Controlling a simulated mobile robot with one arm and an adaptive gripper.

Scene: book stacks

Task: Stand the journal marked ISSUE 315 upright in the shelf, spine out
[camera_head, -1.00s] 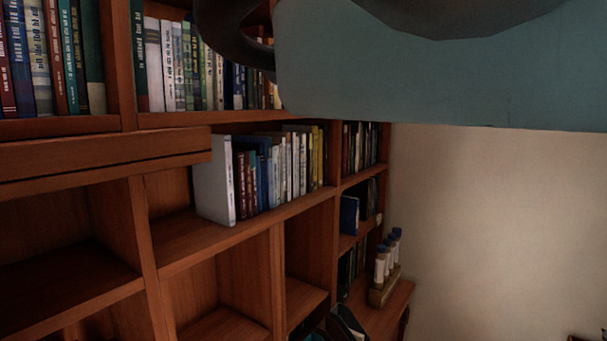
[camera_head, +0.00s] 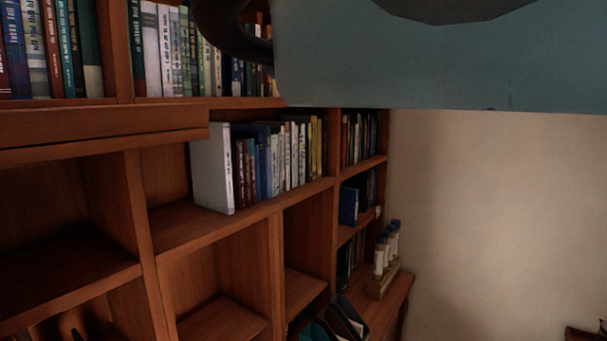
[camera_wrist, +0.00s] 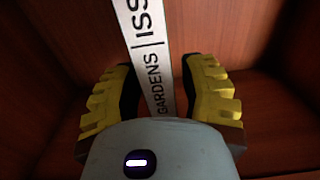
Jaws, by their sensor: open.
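In the wrist view, a white journal spine (camera_wrist: 151,55) with black lettering reads "GARDENS | ISS"; the rest, including any issue number, is cut off at the top edge. My gripper (camera_wrist: 164,90) is open, with one yellow-and-black finger on each side of the spine. I cannot tell whether either finger touches it. Wooden walls (camera_wrist: 245,30) of the shelf show on both sides of it. In the head view, my fingers are not visible, and I cannot tell which compartment they are in.
In the head view, a white book (camera_head: 211,170) stands at the left end of a book row in the middle shelf (camera_head: 235,218). Bare shelf lies left of it. Bottles in a rack (camera_head: 382,283) stand at the right end.

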